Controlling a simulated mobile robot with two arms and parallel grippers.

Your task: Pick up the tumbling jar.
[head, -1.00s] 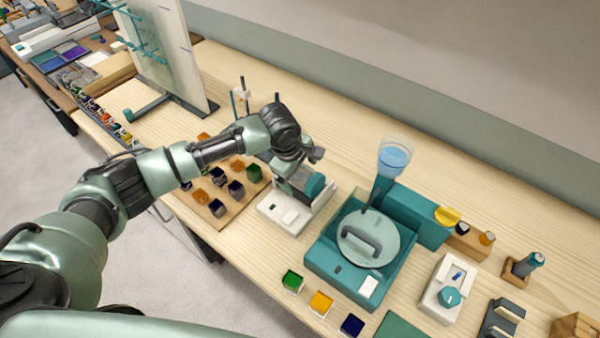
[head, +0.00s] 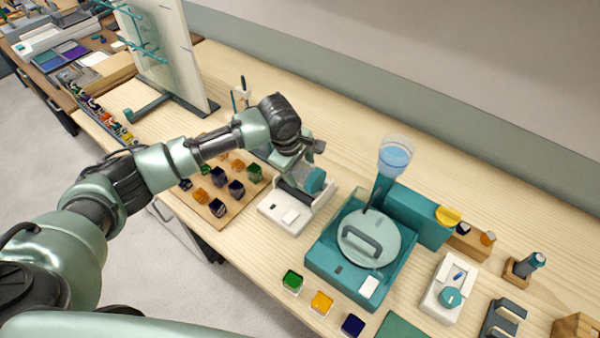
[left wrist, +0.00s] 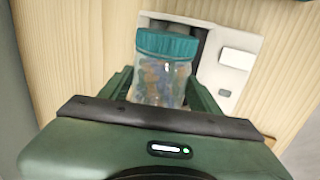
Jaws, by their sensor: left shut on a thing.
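The tumbling jar is clear with coloured bits inside and a teal lid; its lid (head: 315,180) shows at the centre of the head view. The left wrist view shows the jar (left wrist: 160,83) between my left fingers, lid away from the palm. My left gripper (left wrist: 158,88) is shut on the jar's body; in the head view the gripper (head: 306,160) partly hides it. The jar is over the white tumbler base (head: 291,217) with dark rollers, seemingly a little above them. My right gripper is not in view.
A teal grinder (head: 337,268) with a round lid and a water cup stands right of the base. A wooden board (head: 216,219) with several coloured cubes lies to the left. Green, amber and navy pots line the front edge. Bare table lies behind the base.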

